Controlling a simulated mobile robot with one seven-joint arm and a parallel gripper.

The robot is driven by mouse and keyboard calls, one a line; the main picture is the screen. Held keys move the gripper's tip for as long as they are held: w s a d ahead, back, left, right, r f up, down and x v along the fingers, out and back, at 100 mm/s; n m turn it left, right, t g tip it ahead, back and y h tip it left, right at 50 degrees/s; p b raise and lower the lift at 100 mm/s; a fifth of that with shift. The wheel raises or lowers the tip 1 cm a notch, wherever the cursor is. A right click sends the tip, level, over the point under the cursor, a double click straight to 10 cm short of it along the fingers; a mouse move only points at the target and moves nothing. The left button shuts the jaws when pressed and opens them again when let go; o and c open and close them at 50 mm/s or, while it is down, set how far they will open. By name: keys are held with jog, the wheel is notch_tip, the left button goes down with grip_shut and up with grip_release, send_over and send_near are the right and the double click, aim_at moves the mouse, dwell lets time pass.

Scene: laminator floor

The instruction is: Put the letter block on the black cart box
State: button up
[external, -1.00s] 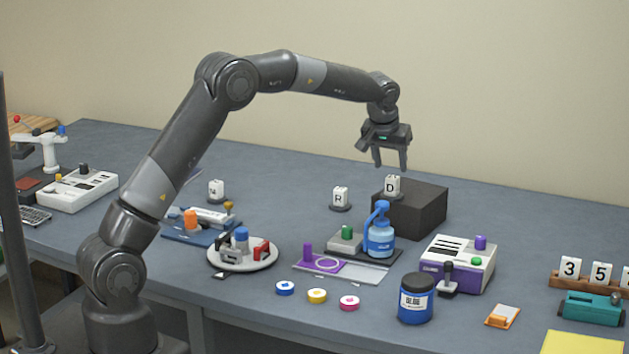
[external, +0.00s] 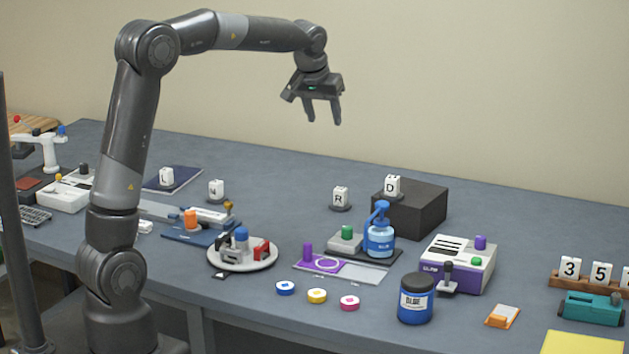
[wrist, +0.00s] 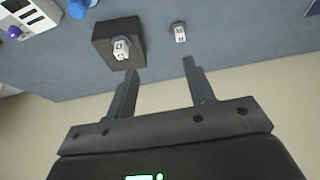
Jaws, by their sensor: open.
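The black box (external: 420,212) stands at the back right of the bench. A white block lettered D (external: 392,186) on a dark round base rests upright on the left part of its top. In the wrist view the D block (wrist: 121,48) sits on the black box (wrist: 102,34). Other letter blocks stand on the bench: R (external: 340,197) left of the box, one with an unclear letter (external: 216,189), and L (external: 166,177). My gripper (external: 323,120) is open and empty, high above the bench, up and left of the box and apart from every block.
A blue pump bottle (external: 380,238) stands in front of the box. A purple and white device (external: 458,262), a blue jar (external: 416,298) and a round white tray (external: 243,262) are nearer the front. The bench between the U-like block and R is clear.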

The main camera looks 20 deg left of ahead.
jog(key=s+a+r, duration=0.3)
jog(key=s+a, duration=0.5)
jog(key=s, duration=0.1)
jog(key=s+a+f, duration=0.2)
jog(key=s+a, duration=0.1)
jog(key=s, duration=0.5)
jog(key=s+a+f, duration=0.3)
jog(key=s+a, duration=0.1)
jog(key=s, duration=0.4)
jog(key=s+a+f+t, duration=0.1)
jog(key=s+a+f, duration=0.1)
jog(key=s, duration=0.6)
jog(key=shift+a+f, duration=0.35)
jog(key=shift+a, duration=0.4)
